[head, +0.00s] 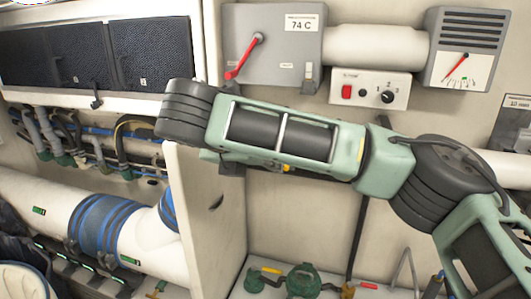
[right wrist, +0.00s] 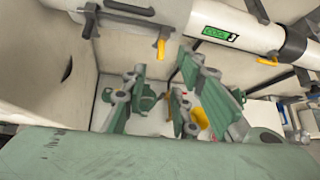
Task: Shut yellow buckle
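In the right wrist view, a yellow lever (right wrist: 161,48) hangs down from a black clamp (right wrist: 130,12) around a white pipe. A second yellow lever (right wrist: 267,61) sits under the pipe further right, pointing sideways. I cannot tell which one is the yellow buckle. My right gripper (right wrist: 168,103) is open and empty, its two green-and-grey fingers apart below the pipe and clear of both levers. In the head view my right arm crosses the middle, its gripper out of sight. A small yellow bit (head: 287,168) shows at the arm's lower edge. My left gripper is not in view.
A grey box with a red lever (head: 244,56), a switch panel (head: 370,88) and a gauge (head: 462,65) are on the back wall. A white hose with a blue wrap (head: 95,222) lies left of a white partition (head: 215,215). Green fittings (head: 303,280) stand low beyond it.

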